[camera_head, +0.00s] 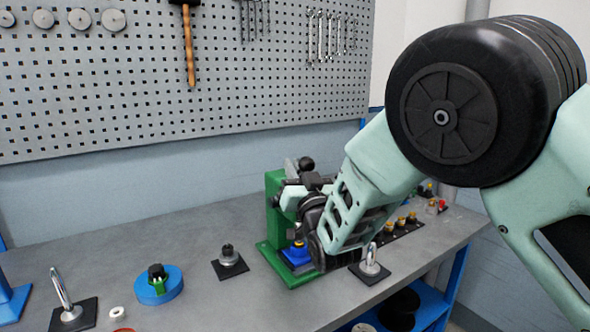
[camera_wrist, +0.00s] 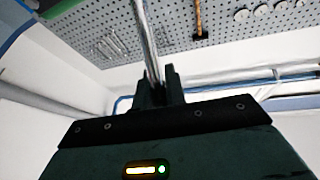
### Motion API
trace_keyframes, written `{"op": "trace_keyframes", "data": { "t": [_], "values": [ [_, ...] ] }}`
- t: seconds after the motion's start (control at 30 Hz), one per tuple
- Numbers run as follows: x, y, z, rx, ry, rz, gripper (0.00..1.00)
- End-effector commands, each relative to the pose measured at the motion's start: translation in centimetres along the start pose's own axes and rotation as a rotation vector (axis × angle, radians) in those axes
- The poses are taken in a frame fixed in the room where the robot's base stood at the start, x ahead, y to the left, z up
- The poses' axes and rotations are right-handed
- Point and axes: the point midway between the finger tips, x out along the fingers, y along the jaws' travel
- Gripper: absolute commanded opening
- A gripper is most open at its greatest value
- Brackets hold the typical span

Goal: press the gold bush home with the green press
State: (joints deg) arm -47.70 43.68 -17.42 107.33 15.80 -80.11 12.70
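The green press (camera_head: 272,222) stands at the back middle of the bench on a green base plate. A blue block (camera_head: 297,255) sits on that base, with a small gold bush (camera_head: 298,243) on top, partly hidden by my arm. My gripper (camera_wrist: 158,88) is at the press head, mostly hidden by my own wrist in the head view. In the wrist view its two fingers stand close on either side of a silver lever rod (camera_wrist: 147,40) and appear shut on it. A black ball knob (camera_head: 306,163) shows at the press top.
A silver post on a black pad (camera_head: 370,268) stands just right of the press. A row of gold-topped pieces (camera_head: 400,222) lies behind it. A black knob piece (camera_head: 229,257), a blue round holder (camera_head: 160,291) and another silver post (camera_head: 66,298) stand left. A pegboard (camera_head: 150,80) is behind.

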Motion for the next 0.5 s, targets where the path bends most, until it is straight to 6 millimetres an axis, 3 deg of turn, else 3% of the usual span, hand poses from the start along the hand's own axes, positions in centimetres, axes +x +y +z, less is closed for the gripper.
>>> {"op": "trace_keyframes", "data": {
  "t": [0.17,0.5],
  "values": [
    [0.5,0.0,-0.3,-0.003,-0.020,0.004,0.00],
    [4.3,-0.8,-1.1,-0.044,-0.247,0.021,0.00]
  ]
}}
